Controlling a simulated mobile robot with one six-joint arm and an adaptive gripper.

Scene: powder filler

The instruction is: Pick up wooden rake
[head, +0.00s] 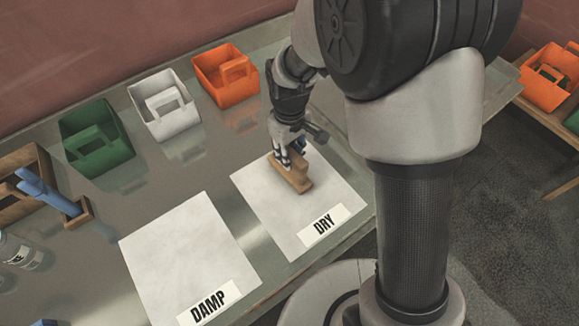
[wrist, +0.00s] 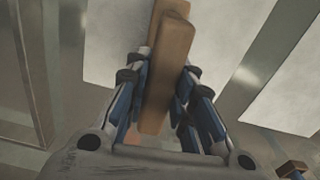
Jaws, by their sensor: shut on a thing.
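The wooden rake (head: 291,174) is a small light-brown wooden piece with a raised grip along its top. It is at the white sheet marked DRY (head: 278,213) in the head view; I cannot tell whether it touches the sheet. My gripper (head: 291,157) comes down over it from above and is shut on its raised part. In the wrist view the rake (wrist: 169,70) runs lengthwise between the two blue-padded fingers of my gripper (wrist: 160,90), which press on it from both sides. Part of the rake is hidden behind the fingers.
A white sheet marked DAMP (head: 185,255) lies to the left. Green (head: 97,138), white (head: 163,104) and orange (head: 225,74) caddies stand along the back of the table. A wooden holder with a blue tool (head: 45,190) and jars (head: 18,250) are at left. My arm column covers the right side.

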